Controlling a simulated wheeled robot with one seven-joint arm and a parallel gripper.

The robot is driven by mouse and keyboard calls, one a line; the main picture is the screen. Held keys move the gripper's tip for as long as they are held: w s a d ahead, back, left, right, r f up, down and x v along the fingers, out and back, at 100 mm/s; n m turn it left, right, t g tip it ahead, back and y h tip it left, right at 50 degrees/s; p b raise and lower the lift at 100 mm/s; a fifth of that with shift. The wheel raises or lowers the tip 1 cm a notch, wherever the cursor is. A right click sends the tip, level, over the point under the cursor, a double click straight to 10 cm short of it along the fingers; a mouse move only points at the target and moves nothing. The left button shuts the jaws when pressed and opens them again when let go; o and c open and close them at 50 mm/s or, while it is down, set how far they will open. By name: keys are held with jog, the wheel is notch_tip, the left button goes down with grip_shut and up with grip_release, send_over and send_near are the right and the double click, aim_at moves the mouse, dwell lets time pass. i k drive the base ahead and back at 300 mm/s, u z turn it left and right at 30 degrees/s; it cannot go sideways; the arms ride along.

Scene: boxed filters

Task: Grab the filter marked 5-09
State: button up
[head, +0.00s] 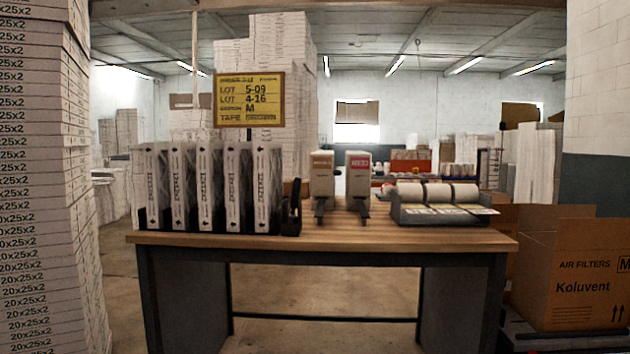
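A row of several boxed filters (208,190) stands upright side by side on the left half of the table, with white fronts and dark print. The print on their spines is too small to read, so I cannot tell which one is marked 5-09. My gripper is not in view.
The wooden table (330,238) also bears a black tape dispenser or holder (292,208), two upright boxes on stands, orange-labelled (321,175) and red-labelled (358,175), and a grey rack of rolls (437,203). Tall stacks (40,180) stand left; a cardboard carton (575,275) stands right.

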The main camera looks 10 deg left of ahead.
aim_at(239, 175)
jog(key=z, duration=0.1)
jog(key=i, duration=1.3)
jog(key=u, duration=1.05)
jog(key=i, duration=0.7)
jog(key=u, duration=0.9)
